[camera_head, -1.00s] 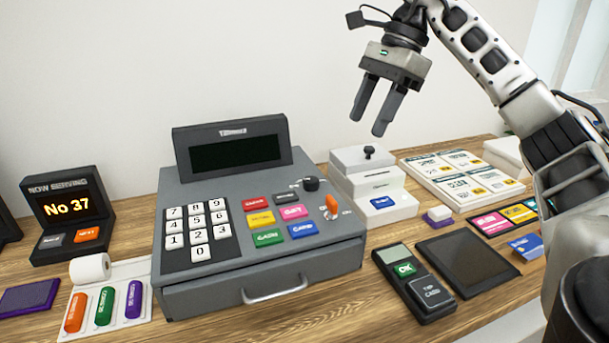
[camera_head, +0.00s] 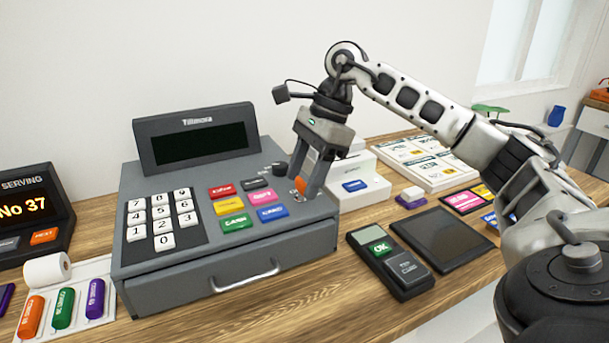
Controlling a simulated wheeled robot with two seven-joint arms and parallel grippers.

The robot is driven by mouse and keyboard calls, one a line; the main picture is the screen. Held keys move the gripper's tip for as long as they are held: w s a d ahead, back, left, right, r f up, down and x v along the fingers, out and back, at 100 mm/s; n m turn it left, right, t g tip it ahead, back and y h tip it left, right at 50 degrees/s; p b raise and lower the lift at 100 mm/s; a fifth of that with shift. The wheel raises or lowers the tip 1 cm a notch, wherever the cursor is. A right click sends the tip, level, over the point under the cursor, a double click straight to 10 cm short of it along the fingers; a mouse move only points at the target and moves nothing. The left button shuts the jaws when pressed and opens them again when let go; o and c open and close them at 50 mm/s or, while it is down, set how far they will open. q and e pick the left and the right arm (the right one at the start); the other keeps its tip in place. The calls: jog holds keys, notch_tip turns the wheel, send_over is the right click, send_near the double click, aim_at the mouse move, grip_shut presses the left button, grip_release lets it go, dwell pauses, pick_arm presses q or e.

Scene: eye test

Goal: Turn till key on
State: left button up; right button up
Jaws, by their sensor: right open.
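The grey till (camera_head: 215,250) stands on the wooden counter with its dark screen blank and its drawer shut. The orange till key (camera_head: 301,183) is at the right end of the till's sloped top, partly hidden by my fingers. My right gripper (camera_head: 302,188) points down at the key, with its fingers open on either side of it. I cannot tell whether they touch the key, nor clearly read which way it is turned. My left gripper is not in view.
A black knob (camera_head: 279,169) sits just left of the key. A white box (camera_head: 366,192) stands close behind the gripper on the right. A card terminal (camera_head: 390,264) and a dark tablet (camera_head: 441,240) lie right of the till. Bare counter lies before the till.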

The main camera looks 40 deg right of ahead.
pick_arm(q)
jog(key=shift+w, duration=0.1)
pick_arm(e)
jog(key=shift+f, duration=0.15)
jog(key=c, duration=1)
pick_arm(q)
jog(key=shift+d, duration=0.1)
